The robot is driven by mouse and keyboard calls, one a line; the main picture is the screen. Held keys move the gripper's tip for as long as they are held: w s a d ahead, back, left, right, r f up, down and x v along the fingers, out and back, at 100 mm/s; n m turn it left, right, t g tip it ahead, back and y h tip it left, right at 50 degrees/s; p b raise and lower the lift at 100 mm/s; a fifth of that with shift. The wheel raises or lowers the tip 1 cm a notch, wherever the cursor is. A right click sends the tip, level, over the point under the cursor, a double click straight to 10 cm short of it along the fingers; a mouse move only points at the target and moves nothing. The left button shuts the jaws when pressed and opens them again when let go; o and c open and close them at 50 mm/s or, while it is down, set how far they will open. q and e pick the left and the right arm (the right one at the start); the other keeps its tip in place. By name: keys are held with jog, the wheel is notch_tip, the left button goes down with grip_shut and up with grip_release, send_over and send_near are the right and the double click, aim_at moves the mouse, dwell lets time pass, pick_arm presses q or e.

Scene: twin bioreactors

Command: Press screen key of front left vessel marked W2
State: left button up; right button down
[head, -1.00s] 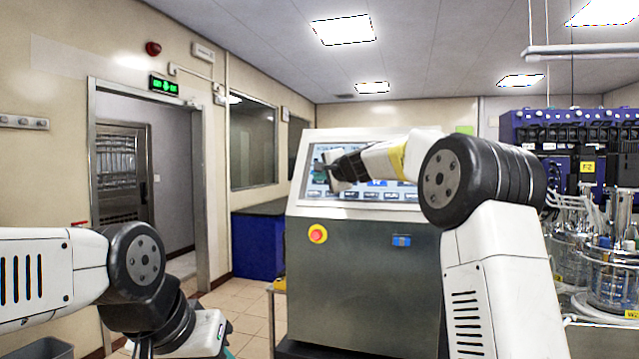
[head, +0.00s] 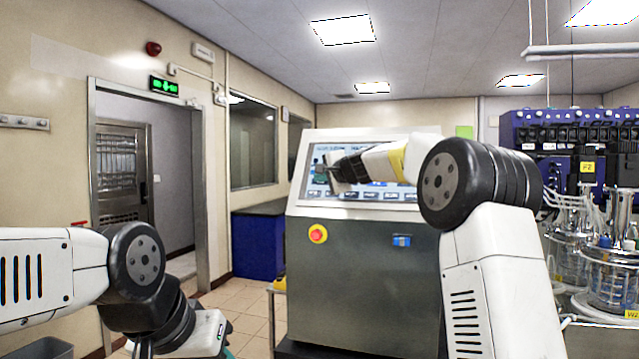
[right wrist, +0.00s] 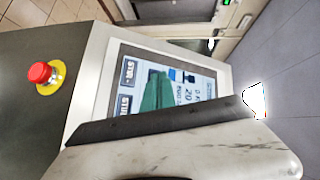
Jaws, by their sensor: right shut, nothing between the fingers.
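The control screen (head: 375,194) is lit on the sloped top of a grey cabinet. My right gripper (head: 321,172) is shut and empty in front of the screen's left part, hiding some of it. In the right wrist view, the screen (right wrist: 205,88) appears turned sideways, with dark STIR keys (right wrist: 128,73). The green fingertips (right wrist: 158,92) cover part of it; I cannot tell whether they touch it. A glass vessel (head: 610,278) with a yellow W2 tag (head: 632,314) stands at the right edge. My left gripper (head: 229,351) is at the bottom, mostly cut off.
A red stop button (head: 317,234) on a yellow ring and a blue switch (head: 402,241) are on the cabinet front (head: 360,285). A blue bench (head: 257,240) is left of the cabinet. Open floor lies by the doorway.

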jog(key=shift+w+d+f, duration=0.1)
jog(key=shift+w+f, duration=0.1)
jog(key=shift+w, duration=0.1)
dwell(0.6)
jog(key=shift+s+r, duration=0.1)
jog(key=shift+s+a+r, duration=0.2)
jog(key=shift+s+r, duration=0.1)
jog(key=shift+s, duration=0.25)
jog(key=s, duration=0.1)
jog(key=s+a+r, duration=0.1)
jog(key=s+r, duration=0.1)
jog(key=s, duration=0.1)
jog(key=shift+a+r, duration=0.2)
jog(key=shift+r, duration=0.05)
dwell(0.6)
